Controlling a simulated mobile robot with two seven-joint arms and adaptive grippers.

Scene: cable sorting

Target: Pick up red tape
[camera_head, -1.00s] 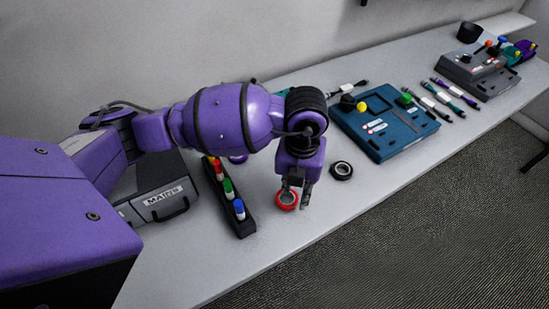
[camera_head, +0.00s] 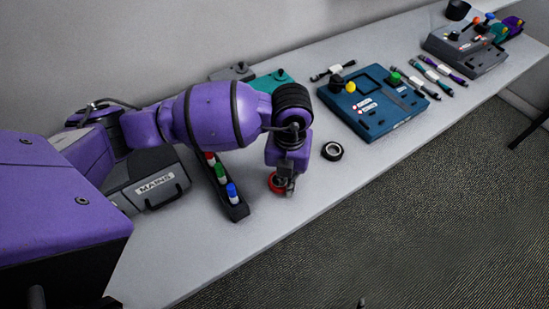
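A roll of red tape (camera_head: 273,185) lies on the grey table, partly hidden by my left gripper (camera_head: 285,188). The gripper points down at the roll, its fingers at the roll's right side. The fingers are small and overlap in this view, so I cannot tell whether they are open or shut on the tape. The roll appears to be at table level. My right gripper is not in view.
A black tape roll (camera_head: 332,151) lies just right of the gripper. A black holder (camera_head: 238,213) with coloured caps stands to the left, beside a box marked MAINS (camera_head: 150,186). A blue panel (camera_head: 365,127) lies farther right. The table front is clear.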

